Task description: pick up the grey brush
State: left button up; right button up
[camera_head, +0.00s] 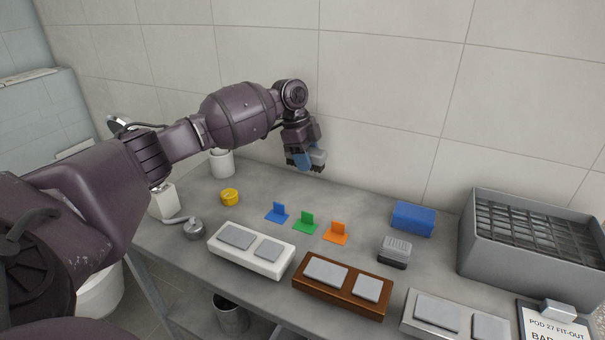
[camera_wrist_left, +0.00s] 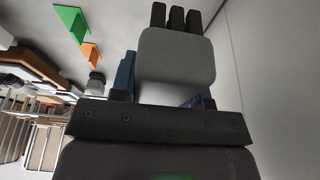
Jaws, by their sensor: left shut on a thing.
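The grey brush (camera_wrist_left: 176,58) is a rounded grey block with dark bristle tufts at one end in the left wrist view. My left gripper (camera_head: 304,160) is shut on it, with blue fingers on either side. In the head view the grey brush (camera_head: 318,157) shows as a small grey piece at the gripper, held above the back of the counter near the tiled wall. The fingers hide part of it. My right gripper is not in view.
On the counter (camera_head: 190,270) stand blue (camera_head: 278,212), green (camera_head: 306,222) and orange (camera_head: 337,232) tabs, a yellow ring (camera_head: 230,197), a blue block (camera_head: 413,218), a ridged grey block (camera_head: 396,251) and a grey crate (camera_head: 520,255). White (camera_head: 250,260) and brown (camera_head: 340,296) pad holders line the front.

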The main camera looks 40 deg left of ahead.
pick_arm(q)
notch_tip(320, 180, up, 13)
jog(key=p, duration=0.4)
jog(key=shift+f, duration=0.1)
